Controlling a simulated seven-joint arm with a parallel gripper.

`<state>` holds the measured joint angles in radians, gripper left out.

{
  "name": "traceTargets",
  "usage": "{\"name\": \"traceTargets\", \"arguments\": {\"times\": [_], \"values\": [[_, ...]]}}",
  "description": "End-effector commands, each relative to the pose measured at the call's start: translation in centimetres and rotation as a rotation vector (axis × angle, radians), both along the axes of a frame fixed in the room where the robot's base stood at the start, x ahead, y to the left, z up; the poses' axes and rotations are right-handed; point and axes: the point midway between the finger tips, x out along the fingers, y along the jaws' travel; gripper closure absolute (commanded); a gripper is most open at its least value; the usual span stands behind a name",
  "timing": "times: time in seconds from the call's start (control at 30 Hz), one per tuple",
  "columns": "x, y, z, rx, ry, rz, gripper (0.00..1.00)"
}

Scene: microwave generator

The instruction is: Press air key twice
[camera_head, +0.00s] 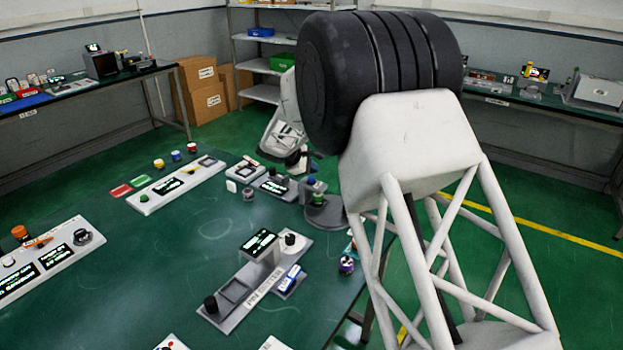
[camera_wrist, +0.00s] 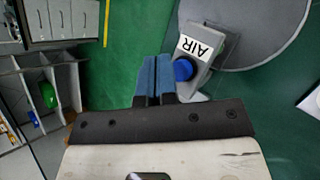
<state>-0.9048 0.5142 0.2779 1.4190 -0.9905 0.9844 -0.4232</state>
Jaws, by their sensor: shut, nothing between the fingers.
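The air key is a round blue button (camera_wrist: 183,70) on a small grey block with a white AIR label (camera_wrist: 195,48), seen in the wrist view. My gripper (camera_wrist: 157,78) has its two blue fingertips together, with nothing between them. In that view the tips show just left of the blue button, appearing close to it; I cannot tell whether they touch. In the head view my gripper (camera_head: 299,163) is near the table's far right edge, partly hidden by my arm. A small grey block (camera_head: 316,186) with a coloured knob stands below it there.
A round grey disc (camera_wrist: 262,28) lies beside the AIR block. The green table (camera_head: 150,270) carries several panels with displays and knobs, including a grey device (camera_head: 262,262) at front centre. Shelves (camera_head: 262,66) and boxes (camera_head: 203,92) stand behind. The table's middle left is clear.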

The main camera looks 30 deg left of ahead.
Motion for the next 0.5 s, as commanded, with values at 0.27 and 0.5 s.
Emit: {"name": "traceTargets", "arguments": {"times": [0.27,0.5], "values": [[0.0,0.0,0.1,0.0,0.0,0.0,1.0],[0.0,0.0,1.3,0.001,-0.001,0.0,1.0]]}}
